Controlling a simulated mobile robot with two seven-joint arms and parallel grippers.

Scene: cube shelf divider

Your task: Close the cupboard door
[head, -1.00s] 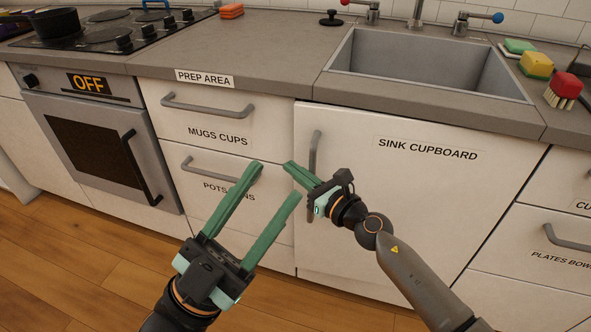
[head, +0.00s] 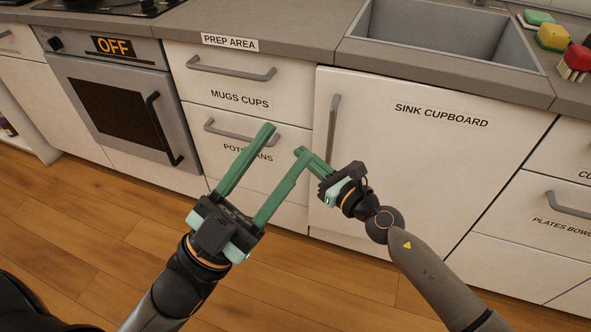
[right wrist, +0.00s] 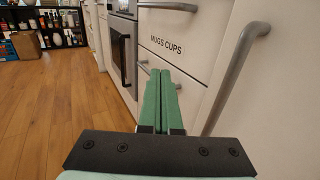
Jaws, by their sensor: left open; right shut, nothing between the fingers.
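The sink cupboard door (head: 440,170) is the white panel labelled SINK CUPBOARD, right of the drawers in the head view. It looks flush or nearly flush with the cabinet front; a small gap is hard to rule out. Its vertical grey handle (head: 333,120) is near its left edge and also shows in the right wrist view (right wrist: 236,75). My right gripper (head: 304,154) is shut and empty, in front of the door's left edge below the handle, pointing left. My left gripper (head: 286,146) is open and empty in front of the lower drawer. Whether either touches anything is unclear.
The mugs drawer (head: 222,85) and the pots drawer (head: 255,145) are left of the door, beside an oven (head: 115,110). A sink (head: 440,35) is above the door. More drawers (head: 560,200) are at right. Wooden floor (head: 80,230) is clear at left.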

